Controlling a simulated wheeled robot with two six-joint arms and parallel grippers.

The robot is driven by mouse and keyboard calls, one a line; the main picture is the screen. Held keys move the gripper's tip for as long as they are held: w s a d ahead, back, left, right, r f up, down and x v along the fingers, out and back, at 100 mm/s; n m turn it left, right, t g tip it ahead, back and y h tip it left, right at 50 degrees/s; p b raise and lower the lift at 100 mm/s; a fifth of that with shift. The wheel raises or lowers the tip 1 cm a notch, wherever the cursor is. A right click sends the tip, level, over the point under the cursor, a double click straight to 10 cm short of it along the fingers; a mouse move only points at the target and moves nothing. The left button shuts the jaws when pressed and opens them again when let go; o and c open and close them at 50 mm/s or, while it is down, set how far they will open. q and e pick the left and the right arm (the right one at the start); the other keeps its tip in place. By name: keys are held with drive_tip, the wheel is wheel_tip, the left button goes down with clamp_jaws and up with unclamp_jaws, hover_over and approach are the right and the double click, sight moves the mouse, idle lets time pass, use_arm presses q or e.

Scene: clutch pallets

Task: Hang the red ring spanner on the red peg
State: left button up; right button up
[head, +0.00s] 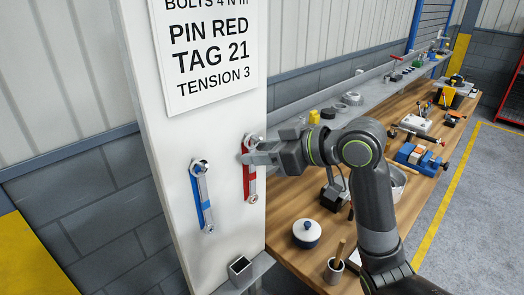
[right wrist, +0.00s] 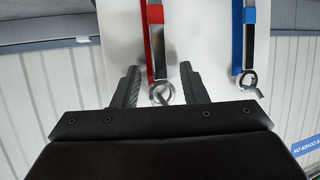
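The red ring spanner (head: 249,184), a silver shank beside a red strip, hangs upright against the white board. It also shows in the right wrist view (right wrist: 156,45), with its ring end between my fingers. My right gripper (head: 253,151) is at the spanner's upper end; in the wrist view my right gripper (right wrist: 161,88) has its fingers apart on either side of the ring, with gaps showing. The red peg cannot be made out separately at the ring. My left gripper is not in view.
A blue-marked spanner (head: 203,198) hangs left of the red one. A sign (head: 208,50) reading "PIN RED" is above. A square metal holder (head: 240,270) stands below the board. A wooden bench (head: 290,195) at right carries a lidded pot (head: 306,234) and several tools.

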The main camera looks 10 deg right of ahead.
idle(0.3)
drive_tip(key=b+v, duration=0.4)
drive_tip(key=v, duration=1.3)
drive_tip(key=shift+s, duration=0.2)
drive_tip(key=shift+r, duration=0.1)
drive_tip(key=shift+d, duration=0.1)
idle(0.3)
